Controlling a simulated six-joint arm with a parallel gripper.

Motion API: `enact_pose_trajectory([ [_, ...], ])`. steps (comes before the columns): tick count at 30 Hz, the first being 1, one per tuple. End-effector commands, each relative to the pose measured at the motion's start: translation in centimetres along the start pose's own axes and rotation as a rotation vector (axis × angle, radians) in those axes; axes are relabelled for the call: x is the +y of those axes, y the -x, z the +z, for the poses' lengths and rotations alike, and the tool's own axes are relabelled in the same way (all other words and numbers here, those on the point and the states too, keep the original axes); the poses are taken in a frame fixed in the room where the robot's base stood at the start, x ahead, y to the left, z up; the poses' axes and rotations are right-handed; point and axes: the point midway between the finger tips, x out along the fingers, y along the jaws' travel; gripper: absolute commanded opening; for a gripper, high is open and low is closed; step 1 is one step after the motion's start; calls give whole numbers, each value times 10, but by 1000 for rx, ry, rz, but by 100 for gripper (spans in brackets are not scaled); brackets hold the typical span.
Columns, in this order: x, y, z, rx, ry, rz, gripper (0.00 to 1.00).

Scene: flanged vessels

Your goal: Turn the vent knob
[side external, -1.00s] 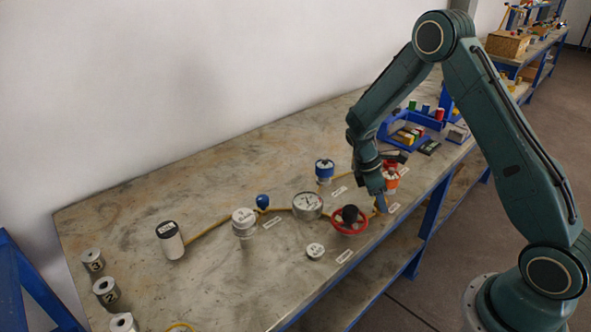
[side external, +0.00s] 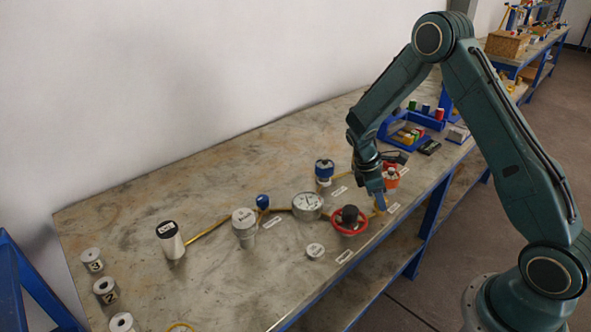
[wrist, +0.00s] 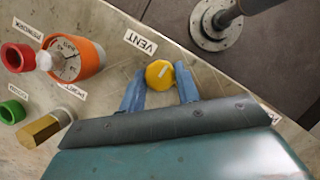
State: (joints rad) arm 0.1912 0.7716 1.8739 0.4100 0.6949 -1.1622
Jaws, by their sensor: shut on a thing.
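The vent knob (wrist: 159,73) is a small round yellow knob with a pale mark across its top. The printed VENT label (wrist: 140,42) lies beside it in the wrist view. My gripper (wrist: 160,76) has one blue finger on each side of the knob and is shut on it. In the side external view my gripper (side external: 379,202) points down near the front edge of the bench. There the knob is mostly hidden by the fingers, with only a little yellow showing.
A red handwheel (side external: 348,222) stands left of my gripper in the side view. The bench edge (side external: 398,230) is close by.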

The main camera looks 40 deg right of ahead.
Motion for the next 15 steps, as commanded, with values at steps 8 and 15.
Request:
enact_pose_trajectory([
  [8, 1, 0, 0, -2, -138, -60, 9],
  [15, 3, 0, 1, -1, -330, -138, 9],
])
